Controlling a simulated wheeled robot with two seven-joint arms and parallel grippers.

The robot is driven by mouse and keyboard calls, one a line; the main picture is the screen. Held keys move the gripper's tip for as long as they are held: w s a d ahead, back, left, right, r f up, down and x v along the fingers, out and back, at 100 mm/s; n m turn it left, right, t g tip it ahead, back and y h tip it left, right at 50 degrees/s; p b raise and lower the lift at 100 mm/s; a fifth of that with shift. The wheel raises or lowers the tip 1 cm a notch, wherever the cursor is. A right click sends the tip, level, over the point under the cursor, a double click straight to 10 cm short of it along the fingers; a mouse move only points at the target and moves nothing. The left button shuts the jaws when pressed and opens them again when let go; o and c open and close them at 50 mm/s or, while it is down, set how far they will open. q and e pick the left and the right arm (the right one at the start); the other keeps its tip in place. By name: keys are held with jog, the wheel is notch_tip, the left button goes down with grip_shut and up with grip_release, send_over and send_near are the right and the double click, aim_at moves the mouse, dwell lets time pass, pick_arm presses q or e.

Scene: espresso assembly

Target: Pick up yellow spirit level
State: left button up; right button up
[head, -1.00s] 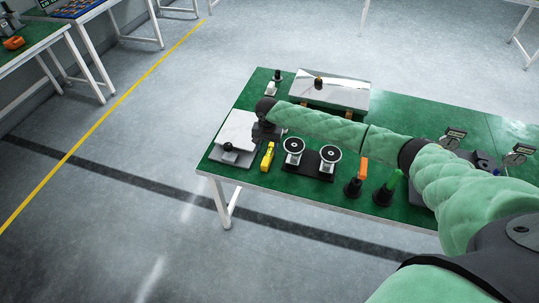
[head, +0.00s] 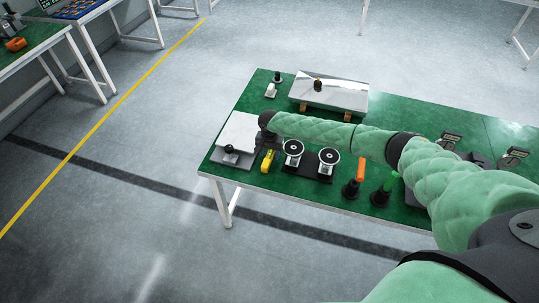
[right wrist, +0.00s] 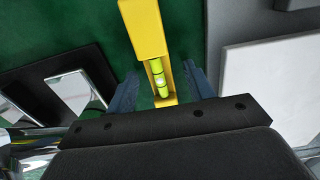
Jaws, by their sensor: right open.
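The yellow spirit level (head: 267,161) lies near the front edge of the green table, between the white-topped block and the black stand with two round-topped metal pieces. In the right wrist view the level (right wrist: 144,30) shows a green bubble vial and runs down between my fingers. My right gripper (right wrist: 161,88) is open, with one dark blue finger on each side of the level and visible gaps to it. In the head view the right gripper (head: 270,139) is just over the level's far end and hides that part. My left gripper is not in view.
The white-topped block (head: 238,130) stands close left of the level. The black stand (head: 310,168) stands close right. A white slab (head: 335,92) stands behind my arm.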

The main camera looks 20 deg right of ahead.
jog(key=shift+f, duration=0.45)
grip_shut()
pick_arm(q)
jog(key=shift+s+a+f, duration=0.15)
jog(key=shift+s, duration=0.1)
pick_arm(e)
jog(key=shift+r, duration=0.1)
